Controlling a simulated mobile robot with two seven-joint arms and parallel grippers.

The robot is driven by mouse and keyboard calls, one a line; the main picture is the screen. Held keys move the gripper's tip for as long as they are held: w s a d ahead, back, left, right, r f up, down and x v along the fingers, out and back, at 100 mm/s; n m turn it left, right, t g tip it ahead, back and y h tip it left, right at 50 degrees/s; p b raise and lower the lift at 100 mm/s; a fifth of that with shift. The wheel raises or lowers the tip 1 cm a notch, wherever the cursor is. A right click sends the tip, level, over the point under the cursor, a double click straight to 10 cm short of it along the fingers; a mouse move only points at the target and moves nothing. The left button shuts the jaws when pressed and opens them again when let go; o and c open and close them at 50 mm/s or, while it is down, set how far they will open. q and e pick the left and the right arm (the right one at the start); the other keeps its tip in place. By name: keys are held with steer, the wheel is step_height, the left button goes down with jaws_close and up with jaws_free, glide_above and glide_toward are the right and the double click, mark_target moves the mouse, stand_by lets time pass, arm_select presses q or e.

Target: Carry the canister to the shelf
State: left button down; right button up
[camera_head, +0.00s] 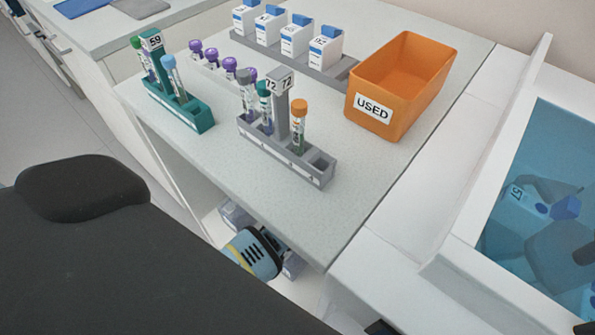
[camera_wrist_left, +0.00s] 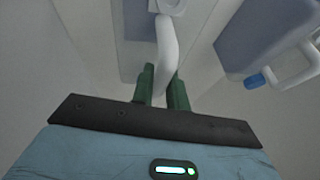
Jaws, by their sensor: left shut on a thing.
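My left gripper (camera_wrist_left: 161,90) is shut on the white handle of a canister (camera_wrist_left: 167,45) in the left wrist view, its green fingers on either side. Most of the canister's body lies beyond the handle and is cut off at the top. In the head view my left gripper (camera_head: 276,238) is low beside the bench, in the open space under the worktop, and its fingers are mostly hidden. Pale canister parts show near it (camera_head: 292,266); I cannot tell which belong to the held one. The shelf is not clearly seen. My right gripper is not in view.
Another canister (camera_wrist_left: 265,45) with a blue cap is close on the right in the wrist view. The worktop (camera_head: 375,185) overhangs my left gripper. On it are tube racks (camera_head: 315,172), labelled bottles and an orange bin (camera_head: 415,75).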

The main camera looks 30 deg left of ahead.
arm_select(q)
steer(key=shift+s+f, duration=0.15)
steer(key=shift+f, duration=0.5)
stand_by(0.8)
steer(key=c, duration=1.3)
jaws_free()
steer(key=shift+a, duration=0.1)
steer(key=shift+s+r, duration=0.15)
steer(key=shift+r, duration=0.3)
steer(key=p+v, duration=0.2)
steer(key=v, duration=0.3)
steer(key=shift+s+r, duration=0.15)
steer(key=shift+r, duration=0.25)
steer(key=shift+s+d+r+p, duration=0.2)
steer(key=shift+s+r+p, duration=0.1)
steer(key=shift+r, duration=0.15)
